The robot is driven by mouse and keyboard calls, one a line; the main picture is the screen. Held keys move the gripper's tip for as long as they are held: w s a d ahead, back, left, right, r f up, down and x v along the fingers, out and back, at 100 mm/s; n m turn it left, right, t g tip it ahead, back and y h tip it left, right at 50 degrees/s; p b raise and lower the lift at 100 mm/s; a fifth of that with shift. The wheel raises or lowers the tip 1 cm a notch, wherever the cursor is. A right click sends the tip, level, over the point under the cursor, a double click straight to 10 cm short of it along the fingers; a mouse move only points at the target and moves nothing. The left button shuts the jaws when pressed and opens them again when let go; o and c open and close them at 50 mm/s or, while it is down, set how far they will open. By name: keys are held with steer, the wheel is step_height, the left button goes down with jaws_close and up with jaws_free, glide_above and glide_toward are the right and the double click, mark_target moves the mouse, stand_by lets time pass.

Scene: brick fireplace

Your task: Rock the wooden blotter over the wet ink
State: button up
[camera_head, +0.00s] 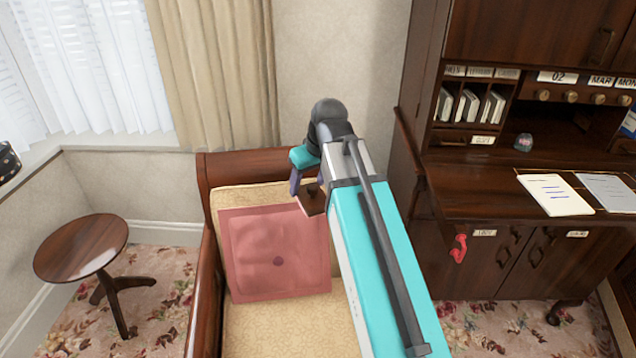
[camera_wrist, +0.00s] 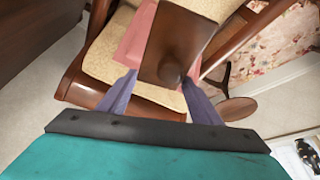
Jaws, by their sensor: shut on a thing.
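My gripper (camera_head: 303,184) is shut on the wooden blotter (camera_head: 312,203), a dark brown block with a knob, held in the air in front of the cushioned chair. In the wrist view the blotter (camera_wrist: 185,35) lies between and beyond my two bluish fingers, with its round knob toward me. On the desk at the right, well away from my gripper, lies a cream page (camera_head: 570,206) with several dark and blue written lines. I cannot tell which lines are wet ink. The underside of the blotter is hidden.
A greyish sheet (camera_head: 608,192) lies beside the page on the dark desk (camera_head: 470,190). A small glass-like object (camera_head: 523,142) stands behind them. A pink cushion (camera_head: 275,250) rests on the chair. A round side table (camera_head: 82,246) stands at left.

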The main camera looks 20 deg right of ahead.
steer(key=shift+w+d+r+m+h, duration=0.15)
steer(key=shift+w+m+h, duration=0.2)
steer(key=shift+m, duration=0.6)
steer(key=shift+w+d+r+m+h, duration=0.15)
steer(key=shift+w+m+h, duration=0.2)
steer(key=shift+m, duration=0.6)
